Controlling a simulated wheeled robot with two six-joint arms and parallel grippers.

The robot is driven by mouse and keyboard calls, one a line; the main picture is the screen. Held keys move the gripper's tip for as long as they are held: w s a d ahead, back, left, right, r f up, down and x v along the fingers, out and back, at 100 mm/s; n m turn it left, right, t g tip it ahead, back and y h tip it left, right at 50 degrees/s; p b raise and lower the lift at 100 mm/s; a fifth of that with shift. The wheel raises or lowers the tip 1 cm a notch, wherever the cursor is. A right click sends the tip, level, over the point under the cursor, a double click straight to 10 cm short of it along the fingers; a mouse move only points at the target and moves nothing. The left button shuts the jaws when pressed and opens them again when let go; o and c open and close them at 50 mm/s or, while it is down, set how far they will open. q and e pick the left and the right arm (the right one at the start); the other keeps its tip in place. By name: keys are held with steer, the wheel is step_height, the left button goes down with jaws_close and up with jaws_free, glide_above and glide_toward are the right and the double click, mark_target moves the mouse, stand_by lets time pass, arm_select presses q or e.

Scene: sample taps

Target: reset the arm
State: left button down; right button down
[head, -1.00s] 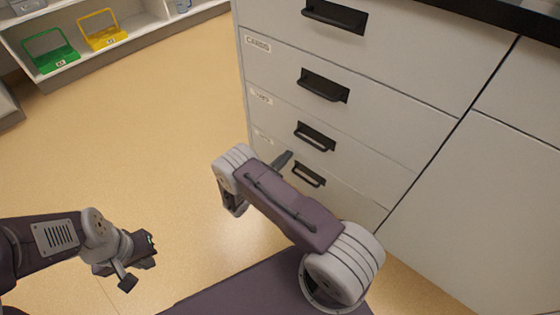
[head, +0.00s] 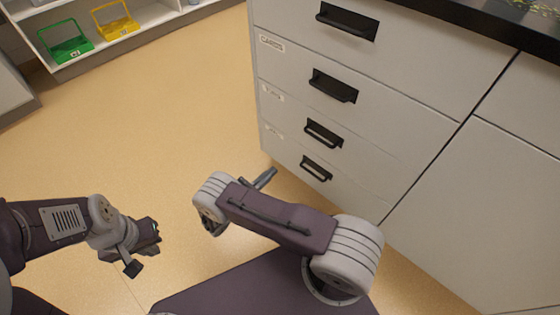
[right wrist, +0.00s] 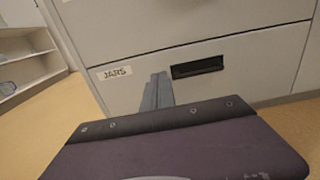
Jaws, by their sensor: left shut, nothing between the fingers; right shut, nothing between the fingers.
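My right arm reaches in from the lower right in the head view. Its gripper (head: 265,179) points up and right towards the drawer cabinet (head: 400,110), over the floor, with nothing held. In the right wrist view the two grey fingers (right wrist: 157,92) are together, in front of a drawer labelled JARS (right wrist: 114,73). I cannot tell how far they are from the drawer front. My left gripper (head: 142,257) is at the lower left of the head view, shut and empty, well away from the cabinet.
The cabinet drawers are shut, with black handles (head: 333,86). A dark countertop (head: 500,25) lies on top. A low shelf at the upper left holds a green carrier (head: 68,48) and a yellow carrier (head: 117,28). The tan floor (head: 160,120) between is clear.

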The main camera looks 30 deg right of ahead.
steer(key=shift+s+a, duration=0.15)
steer(key=shift+a, duration=0.2)
